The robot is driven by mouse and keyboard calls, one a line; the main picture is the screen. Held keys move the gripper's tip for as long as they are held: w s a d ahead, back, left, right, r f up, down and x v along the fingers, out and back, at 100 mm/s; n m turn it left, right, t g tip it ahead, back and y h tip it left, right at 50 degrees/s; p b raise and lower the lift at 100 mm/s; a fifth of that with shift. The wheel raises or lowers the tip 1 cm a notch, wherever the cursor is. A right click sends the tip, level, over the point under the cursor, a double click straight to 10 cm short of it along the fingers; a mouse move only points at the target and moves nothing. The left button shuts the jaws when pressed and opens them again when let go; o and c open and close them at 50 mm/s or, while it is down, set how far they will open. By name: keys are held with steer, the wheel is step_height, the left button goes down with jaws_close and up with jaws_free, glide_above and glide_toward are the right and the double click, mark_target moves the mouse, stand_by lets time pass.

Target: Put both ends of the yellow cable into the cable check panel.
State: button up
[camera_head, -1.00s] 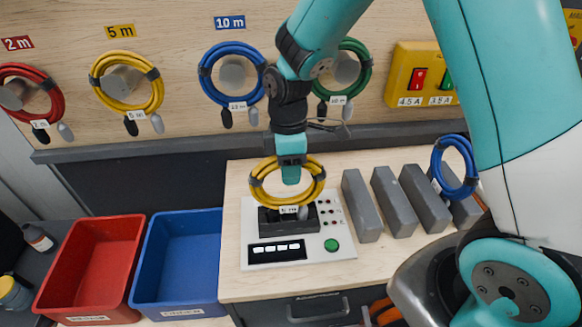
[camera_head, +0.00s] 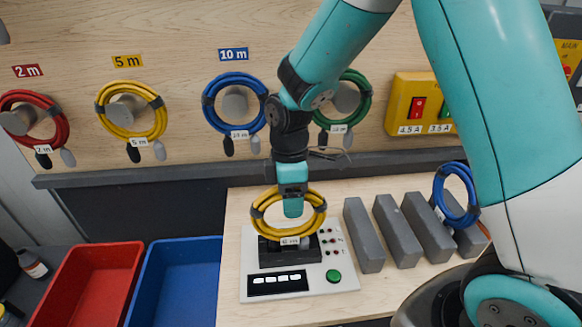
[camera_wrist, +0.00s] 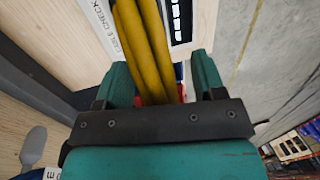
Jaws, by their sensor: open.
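A yellow cable coil (camera_head: 258,213) with a white tag stands upright at the dark block (camera_head: 275,256) of the white cable check panel (camera_head: 343,284). I cannot tell whether its ends sit in the block; the coil and my gripper hide that spot. My gripper (camera_head: 292,211) points down over the top of the coil. In the wrist view the yellow strands (camera_wrist: 142,40) run between the two separated fingers of my gripper (camera_wrist: 160,72). The panel has a lit display (camera_head: 278,281) and a green button (camera_head: 333,276).
Another yellow coil (camera_head: 103,110) hangs under the 5 m sign, beside red, blue and green coils. Several grey blocks (camera_head: 364,238) stand right of the panel, with a blue coil (camera_head: 460,185) at the far one. Red (camera_head: 88,290) and blue (camera_head: 182,268) bins sit left.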

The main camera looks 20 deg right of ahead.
steer(key=w+d+r+b, duration=0.1)
steer(key=w+r+b, duration=0.15)
steer(key=r, duration=1.45)
steer(key=s+a+f+m+t+y, duration=0.1)
steer(key=s+a+f+m, duration=0.1)
steer(key=s, duration=0.8)
steer(key=s+a+f+m+t+y, duration=0.1)
steer(key=s+m, duration=0.4)
steer(key=s, duration=0.5)
steer(key=a+y, duration=0.1)
steer(key=a, duration=0.1)
steer(key=shift+s+a+f+y, duration=0.3)
steer(key=shift+a+f, duration=0.05)
steer(key=shift+f, duration=0.05)
